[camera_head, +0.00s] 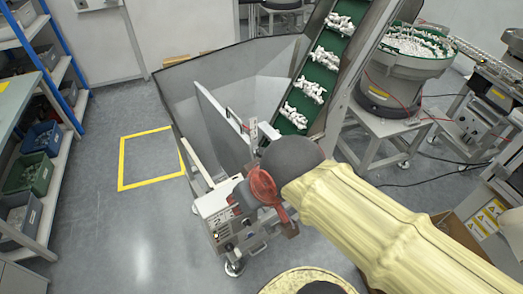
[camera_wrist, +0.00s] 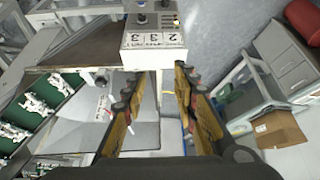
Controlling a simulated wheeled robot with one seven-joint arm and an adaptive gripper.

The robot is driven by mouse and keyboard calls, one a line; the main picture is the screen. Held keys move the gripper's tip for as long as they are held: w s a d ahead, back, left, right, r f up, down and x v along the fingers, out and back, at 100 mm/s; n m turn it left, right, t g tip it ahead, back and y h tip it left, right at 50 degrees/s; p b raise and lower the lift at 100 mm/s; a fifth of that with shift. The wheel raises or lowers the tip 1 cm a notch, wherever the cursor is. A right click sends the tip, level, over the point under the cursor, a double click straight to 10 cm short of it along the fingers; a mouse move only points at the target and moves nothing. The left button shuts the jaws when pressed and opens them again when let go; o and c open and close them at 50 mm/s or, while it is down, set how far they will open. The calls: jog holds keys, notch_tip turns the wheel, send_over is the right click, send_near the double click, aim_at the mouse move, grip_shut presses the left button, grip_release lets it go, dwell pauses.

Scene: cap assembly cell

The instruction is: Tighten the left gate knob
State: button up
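My gripper shows in the wrist view (camera_wrist: 156,76) with its two fingers spread well apart. Nothing is clasped between them; a pale upright part of the machine shows in the gap. In the head view my gripper (camera_head: 264,189) shows as a reddish part in front of the hopper machine (camera_head: 213,83), near its control box (camera_head: 216,202). The fingertips cannot be made out there. In the wrist view the control box (camera_wrist: 154,42), with digit labels and small knobs on its face, lies just beyond the fingertips. I cannot make out the left gate knob in either view; my arm hides part of the machine.
A green conveyor (camera_head: 317,76) carrying white parts rises behind the hopper. A bowl feeder (camera_head: 405,58) stands at the right. Shelves with bins (camera_head: 38,138) line the left. A yellow-marked floor square (camera_head: 152,158) is clear. A cardboard box (camera_wrist: 279,129) shows in the wrist view.

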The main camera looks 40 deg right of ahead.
jog(key=shift+o, duration=1.1)
jog(key=shift+d+r+p, duration=0.2)
jog(key=shift+r+p, duration=0.25)
jog(key=shift+p, duration=0.1)
jog(key=shift+o, duration=1.4)
jog(key=d+p, duration=0.1)
jog(key=p, duration=0.1)
jog(key=w+g+p, duration=0.1)
jog(key=p, duration=0.1)
jog(key=d+m+g+p, duration=0.1)
jog(key=shift+w+d+r+p, duration=0.25)
jog(key=shift+d+r+p, duration=0.05)
jog(key=shift+p, duration=0.1)
jog(key=n+g+p, duration=0.4)
jog(key=n+p, duration=0.1)
jog(key=p, duration=1)
send_over(261, 150)
notch_tip(261, 150, down, 10)
jog(key=shift+s+a+f, duration=0.1)
jog(key=shift+n, duration=0.7)
jog(key=shift+f, duration=0.45)
notch_tip(261, 150, down, 7)
jog(key=shift+r, duration=0.2)
